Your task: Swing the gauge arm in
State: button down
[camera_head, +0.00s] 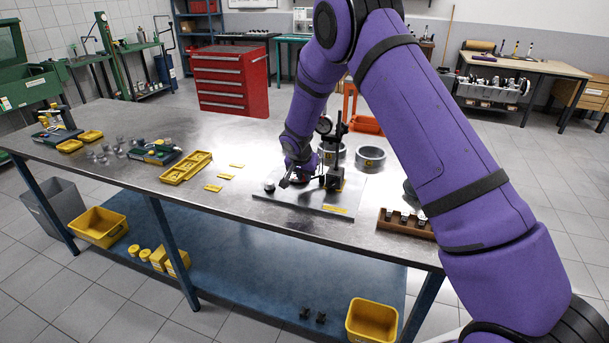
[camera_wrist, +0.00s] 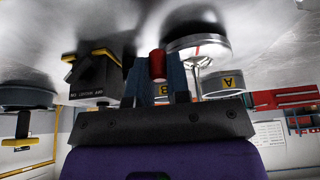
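The gauge stand (camera_head: 334,178) stands on a grey plate (camera_head: 288,196) on the steel bench, with an upright black post and a small dial on it. In the wrist view a round dial gauge (camera_wrist: 197,44) with a red needle lies right of my fingers. A black lettered block (camera_wrist: 94,78) with a yellow top piece is on the left. My gripper (camera_wrist: 155,65) has its two blue-grey fingers close together on either side of a red cylindrical grip (camera_wrist: 157,66), which fills the gap. In the head view my gripper (camera_head: 290,178) is low beside the stand, its fingertips mostly hidden.
Metal rings (camera_head: 370,158) stand behind the stand; one ring marked A (camera_wrist: 228,83) shows in the wrist view. A wooden rack (camera_head: 404,223) with metal parts is to the right. Yellow trays (camera_head: 187,167) and small parts lie left.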

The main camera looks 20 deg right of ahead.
jog(key=shift+s, duration=0.15)
jog(key=s+n, duration=0.1)
jog(key=n, duration=0.1)
jog(key=s+n+y, duration=0.1)
jog(key=shift+d+f+n+y, duration=0.1)
jog(key=shift+d+n+y, duration=0.2)
jog(key=shift+d+n, duration=0.1)
jog(key=shift+s+d+f+n+t+y, duration=0.1)
jog(key=shift+s+d+n+y, duration=0.25)
jog(key=shift+n, duration=0.5)
jog(key=shift+s+d+r+n+t+y, duration=0.1)
jog(key=shift+s+d+n+y, duration=0.25)
jog(key=shift+n, duration=0.55)
jog(key=shift+s+d+f+n+t+y, duration=0.1)
jog(key=shift+s+d+n+y, duration=0.25)
jog(key=shift+n, duration=0.5)
jog(key=shift+s+a, duration=0.1)
jog(key=shift+s, duration=0.05)
jog(key=c, duration=1.1)
grip_release()
jog(key=shift+r, duration=0.65)
jog(key=v, duration=0.9)
jog(key=shift+s+r, duration=0.2)
jog(key=shift+r, duration=0.05)
